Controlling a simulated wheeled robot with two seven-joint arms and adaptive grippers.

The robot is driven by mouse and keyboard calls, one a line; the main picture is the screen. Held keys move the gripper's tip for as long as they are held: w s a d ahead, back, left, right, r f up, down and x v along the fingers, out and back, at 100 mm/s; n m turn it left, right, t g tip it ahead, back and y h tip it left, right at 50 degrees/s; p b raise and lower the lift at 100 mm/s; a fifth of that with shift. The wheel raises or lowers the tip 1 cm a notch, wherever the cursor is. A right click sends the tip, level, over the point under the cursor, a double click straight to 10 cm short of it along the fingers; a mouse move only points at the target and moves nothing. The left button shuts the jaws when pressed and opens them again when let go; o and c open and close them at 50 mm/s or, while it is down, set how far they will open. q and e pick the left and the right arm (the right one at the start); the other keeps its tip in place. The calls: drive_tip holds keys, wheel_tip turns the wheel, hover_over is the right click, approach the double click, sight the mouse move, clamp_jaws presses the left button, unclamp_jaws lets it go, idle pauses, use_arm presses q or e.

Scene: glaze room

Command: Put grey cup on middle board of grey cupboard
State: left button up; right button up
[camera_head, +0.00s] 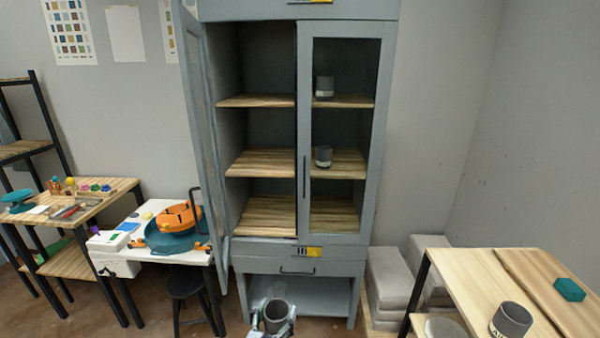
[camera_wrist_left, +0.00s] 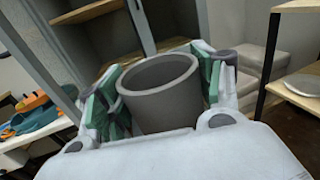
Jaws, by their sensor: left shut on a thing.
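My left gripper (camera_head: 274,322) is shut on a grey cup (camera_head: 277,309), low in front of the grey cupboard (camera_head: 385,130). In the left wrist view the cup (camera_wrist_left: 160,105) sits upright between the two green-padded fingers (camera_wrist_left: 162,92), its open mouth up. The cupboard's left door (camera_head: 207,140) stands open and its right glass door (camera_head: 304,210) is shut. The middle board (camera_head: 255,163) is bare in the open left half. A grey cup (camera_head: 323,156) stands on its right half, behind the glass. My right gripper is out of view.
Another cup (camera_head: 325,87) stands on the upper board (camera_head: 257,101) behind the glass. A dark grey cup (camera_head: 511,321) and a teal block (camera_head: 569,290) are on the right table (camera_head: 470,272). A black stool (camera_head: 186,283) and a white table (camera_head: 180,256) stand left of the cupboard.

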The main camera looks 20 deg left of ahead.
use_arm(q)
drive_tip(key=shift+w+d+r, duration=0.1)
drive_tip(key=shift+d+r, duration=0.2)
drive_tip(key=shift+r, duration=0.4)
drive_tip(key=shift+w+d+r+h, duration=0.1)
drive_tip(key=shift+d+r+h, duration=0.2)
drive_tip(key=shift+r, duration=0.1)
drive_tip(key=shift+a+f, duration=0.2)
idle(0.4)
